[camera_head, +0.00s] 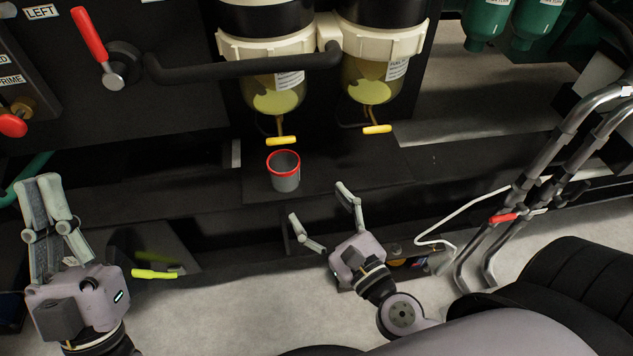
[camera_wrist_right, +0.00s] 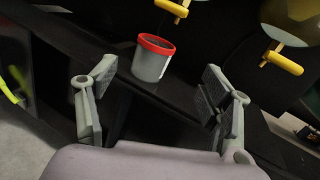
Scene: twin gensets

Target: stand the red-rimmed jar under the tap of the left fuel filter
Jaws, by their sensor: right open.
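The red-rimmed jar (camera_head: 285,176) is a grey cup standing upright on the dark ledge (camera_head: 340,178) in the head view. It stands just below and in front of the left fuel filter (camera_head: 274,98), whose tap has a yellow handle (camera_head: 281,141). In the right wrist view the jar (camera_wrist_right: 153,60) is ahead, between and beyond the fingers. My right gripper (camera_head: 325,215) is open and empty, in front of the jar and to its right, apart from it. My left gripper (camera_head: 46,190) is far to the left, away from the jar; its fingers are close together with nothing clearly between them.
The right fuel filter (camera_head: 372,85) has its own yellow tap handle (camera_head: 377,129). A black bar (camera_head: 240,68) crosses in front of the filters. A red lever (camera_head: 90,35) is at upper left. Metal tubing (camera_head: 540,150) stands at the right. The ledge right of the jar is clear.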

